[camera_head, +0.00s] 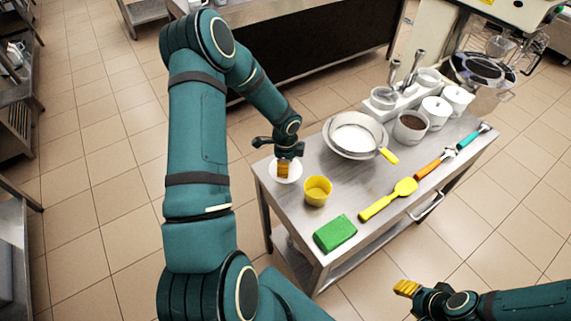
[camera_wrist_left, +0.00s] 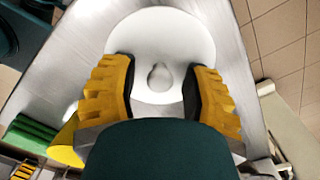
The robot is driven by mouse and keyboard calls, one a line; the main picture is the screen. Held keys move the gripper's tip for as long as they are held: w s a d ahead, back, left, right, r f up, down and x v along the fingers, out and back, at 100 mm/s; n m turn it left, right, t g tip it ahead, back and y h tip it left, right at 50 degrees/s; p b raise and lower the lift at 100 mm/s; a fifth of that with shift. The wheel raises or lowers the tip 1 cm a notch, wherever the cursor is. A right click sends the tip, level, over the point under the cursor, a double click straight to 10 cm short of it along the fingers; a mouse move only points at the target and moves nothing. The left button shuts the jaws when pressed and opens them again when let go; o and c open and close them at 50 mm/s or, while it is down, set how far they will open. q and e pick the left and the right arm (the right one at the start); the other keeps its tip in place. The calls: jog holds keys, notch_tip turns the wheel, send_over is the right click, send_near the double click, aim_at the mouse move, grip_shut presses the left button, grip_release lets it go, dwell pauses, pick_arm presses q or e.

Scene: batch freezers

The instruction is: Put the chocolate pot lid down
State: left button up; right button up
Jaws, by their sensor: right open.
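The white round lid (camera_wrist_left: 160,35) with its small knob lies at the left corner of the steel table, and it also shows in the head view (camera_head: 294,172). My left gripper (camera_head: 284,172) is directly over it, pointing down. In the left wrist view its yellow fingers (camera_wrist_left: 158,90) are spread wide on either side of the knob, with gaps, not gripping it. The chocolate pot (camera_head: 411,126) is a white pot with dark brown contents, uncovered, at the table's back right. My right gripper (camera_head: 405,288) is open and empty, off the table's front right.
Near the lid are a yellow cup (camera_head: 317,190) and a green sponge (camera_head: 335,233). A sieve bowl (camera_head: 355,135), a yellow spatula (camera_head: 390,199), an orange-handled tool (camera_head: 434,164) and white lidded pots (camera_head: 436,111) also stand or lie on the table (camera_head: 345,185).

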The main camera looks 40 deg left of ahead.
pick_arm(q)
jog(key=shift+r, duration=0.2)
notch_tip(320, 180, up, 12)
jog(key=p, duration=0.2)
jog(key=shift+s+f, duration=0.1)
dwell(0.6)
